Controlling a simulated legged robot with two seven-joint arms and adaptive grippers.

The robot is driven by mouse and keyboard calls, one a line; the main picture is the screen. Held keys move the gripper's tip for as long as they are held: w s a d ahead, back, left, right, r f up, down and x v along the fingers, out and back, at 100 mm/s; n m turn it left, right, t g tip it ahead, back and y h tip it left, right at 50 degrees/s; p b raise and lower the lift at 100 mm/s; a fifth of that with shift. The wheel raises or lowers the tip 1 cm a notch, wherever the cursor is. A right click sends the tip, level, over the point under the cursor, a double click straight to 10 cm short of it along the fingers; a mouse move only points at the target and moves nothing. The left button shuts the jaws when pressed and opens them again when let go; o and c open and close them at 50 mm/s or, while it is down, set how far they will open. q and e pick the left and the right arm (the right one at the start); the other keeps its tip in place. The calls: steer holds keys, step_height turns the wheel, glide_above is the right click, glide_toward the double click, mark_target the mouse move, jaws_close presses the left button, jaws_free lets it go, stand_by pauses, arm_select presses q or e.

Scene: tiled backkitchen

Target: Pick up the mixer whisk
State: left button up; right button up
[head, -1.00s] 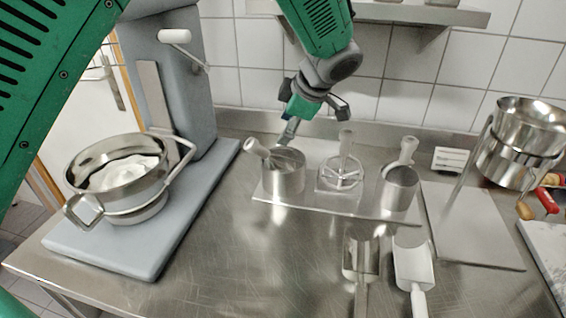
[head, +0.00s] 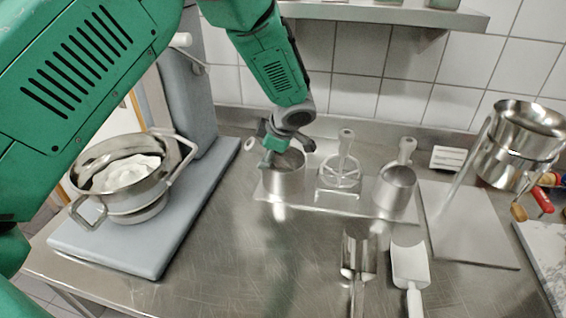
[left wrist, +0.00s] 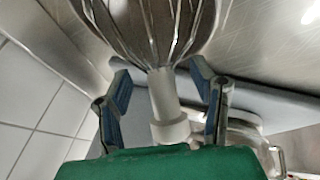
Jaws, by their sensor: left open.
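The mixer whisk stands tilted in a left metal cup (head: 285,184) on the worktop tray; its pale handle end (head: 248,144) shows at the left of my gripper in the head view. In the left wrist view, the whisk (left wrist: 168,98) shows its white handle between the fingers, with its wire loops beyond. My left gripper (head: 286,150) is over this cup. Its fingers are open on either side of the handle, and they also show in the left wrist view (left wrist: 162,88). I cannot tell whether either finger touches it. My right gripper is not in view.
On the same tray (head: 345,207), a wire-ended tool (head: 341,178) stands in the middle and a second cup (head: 394,192) at the right. The mixer bowl (head: 120,185) is at the left. Two scoops (head: 410,265) lie in front. A strainer stand (head: 470,225) is at the right.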

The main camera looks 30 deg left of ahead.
arm_select(q)
steer(key=shift+s+a+f, duration=0.1)
steer(key=shift+a, duration=0.05)
steer(key=shift+a, duration=0.1)
jaws_close()
